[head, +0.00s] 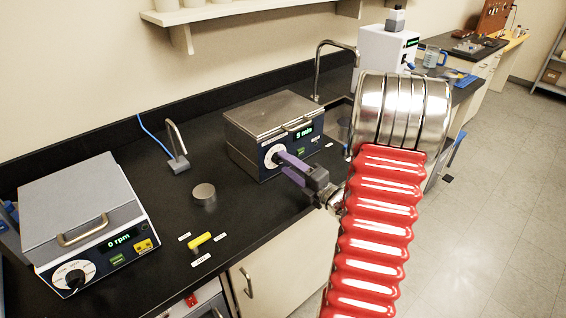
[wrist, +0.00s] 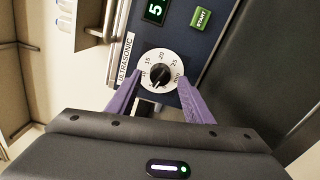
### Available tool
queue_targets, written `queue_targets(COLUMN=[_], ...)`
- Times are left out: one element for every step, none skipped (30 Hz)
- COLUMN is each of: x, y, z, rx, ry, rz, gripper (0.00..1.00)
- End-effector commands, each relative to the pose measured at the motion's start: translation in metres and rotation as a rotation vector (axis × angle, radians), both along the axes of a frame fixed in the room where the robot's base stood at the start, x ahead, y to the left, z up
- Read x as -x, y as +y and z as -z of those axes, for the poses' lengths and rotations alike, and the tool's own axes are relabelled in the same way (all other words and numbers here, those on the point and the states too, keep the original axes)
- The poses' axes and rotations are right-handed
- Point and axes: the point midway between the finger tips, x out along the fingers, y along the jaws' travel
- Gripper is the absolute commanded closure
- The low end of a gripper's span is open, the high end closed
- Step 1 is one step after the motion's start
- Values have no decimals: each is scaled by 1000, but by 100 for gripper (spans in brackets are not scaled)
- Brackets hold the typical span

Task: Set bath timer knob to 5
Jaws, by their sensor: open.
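The ultrasonic bath (head: 262,119) is a grey-lidded box with a dark blue front on the black bench. Its green display (head: 305,133) reads 5 min, and a 5 shows on it in the wrist view (wrist: 155,10). The timer knob (wrist: 161,74) is black on a white numbered dial. In the head view the dial (head: 271,153) shows just beyond my fingertips. My gripper (head: 284,160) has purple fingers. In the wrist view the gripper (wrist: 156,84) is open, with a finger on each side of the dial and gaps to the black knob.
A green START button (wrist: 201,18) is beside the display. A 0 rpm device (head: 84,208) stands at the left of the bench. A grey metal cylinder (head: 204,195) and a yellow object (head: 199,240) lie between it and the bath. A tap (head: 176,146) stands behind.

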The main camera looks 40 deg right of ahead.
Motion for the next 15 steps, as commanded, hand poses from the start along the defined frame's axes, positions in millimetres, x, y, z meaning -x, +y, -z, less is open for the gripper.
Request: queue_targets(x=[5,8,11,14,16,19,22,25,28,30,33,37,39,41,45], y=[-1,-1,-1,-1,-1,-1,-2,-2,-2,-2,-2,-2,-2,-2,-2], z=[0,0,0,0,0,0,0,0,0,0,0,0,0,0,0], rx=[0,0,0,0,-1,0,0,0,0,0,0,0,-1,0,0], ry=[-1,0,1,1,2,1,1,0,1,1,0,0,0,1,1], rz=[3,3,2,2,2,3,3,3,2,2,3,3,3,2,2], gripper=[53,53,53,53,53,53,53,53,53,53,53,53,53,53,53])
